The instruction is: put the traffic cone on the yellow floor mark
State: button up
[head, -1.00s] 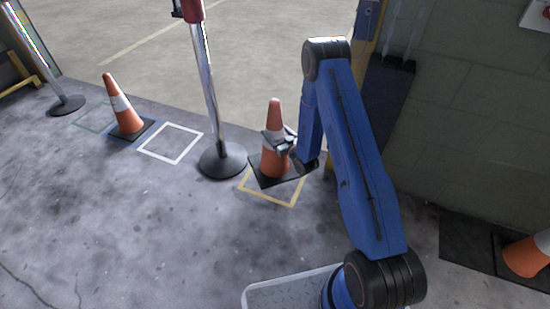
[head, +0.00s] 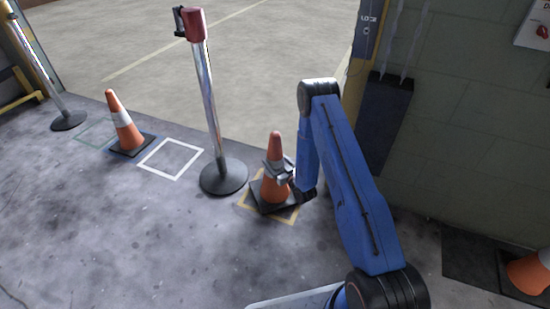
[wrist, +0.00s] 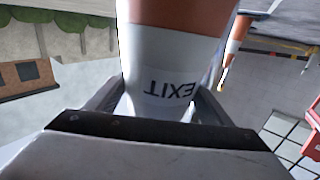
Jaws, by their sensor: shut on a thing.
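The orange traffic cone (head: 275,154) with a white band and black base stands over the yellow floor mark (head: 291,218) in the head view. My gripper (head: 279,174) is shut on its white band from the right. The cone is upright or nearly so. Its base covers much of the mark, with yellow lines showing at the front and left. I cannot tell whether the base touches the floor. In the wrist view the cone's white band (wrist: 165,75) with upside-down "EXIT" lettering fills the space between the fingers.
A post with a round black base (head: 223,177) stands just left of the held cone. A white square mark (head: 171,158) is empty. Another cone (head: 122,121) stands farther left by a green mark (head: 92,136). A wall (head: 460,130) and another cone (head: 530,272) are at right.

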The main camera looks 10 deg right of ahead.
jog(key=shift+f, duration=0.25)
jog(key=o, duration=2.1)
jog(key=shift+f, duration=0.15)
